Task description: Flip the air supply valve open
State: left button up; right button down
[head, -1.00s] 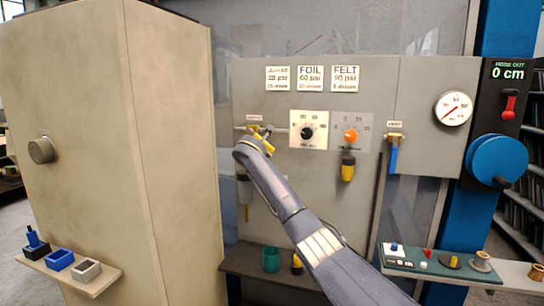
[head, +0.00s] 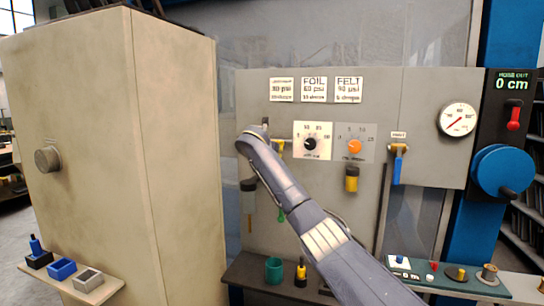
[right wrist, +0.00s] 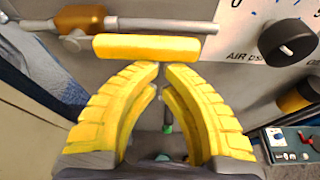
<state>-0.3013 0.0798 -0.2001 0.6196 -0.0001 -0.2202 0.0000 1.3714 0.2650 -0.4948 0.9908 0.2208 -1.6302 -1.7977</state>
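The air supply valve's brass body (right wrist: 82,20) sits on a grey pipe in the right wrist view. Its yellow lever (right wrist: 145,47) lies roughly level, along the pipe. My right gripper (right wrist: 166,68) has its yellow fingers brought together, with the tips just below the lever's lower edge; nothing shows between the tips, and I cannot tell whether they touch the lever. In the head view my right gripper is at the panel's left part, and the wrist hides the valve body; a small yellow piece shows beside it, finger or lever. My left gripper is not in view.
An air dial (head: 311,143) and an orange-knobbed dial (head: 354,146) are right of my gripper. A blue-lever valve (head: 398,165), pressure gauge (head: 458,119) and blue reel (head: 500,166) lie further right. A large beige cabinet (head: 110,150) stands close on the left. A green cup (head: 273,270) is below.

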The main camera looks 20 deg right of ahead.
jog(key=shift+d+r, duration=0.1)
jog(key=shift+r, duration=0.15)
jog(key=shift+f, duration=0.15)
jog(key=s+a, duration=0.6)
jog(key=s, duration=0.1)
jog(key=shift+a+f, duration=0.25)
jog(key=shift+f, duration=0.15)
dwell(0.4)
dwell(0.4)
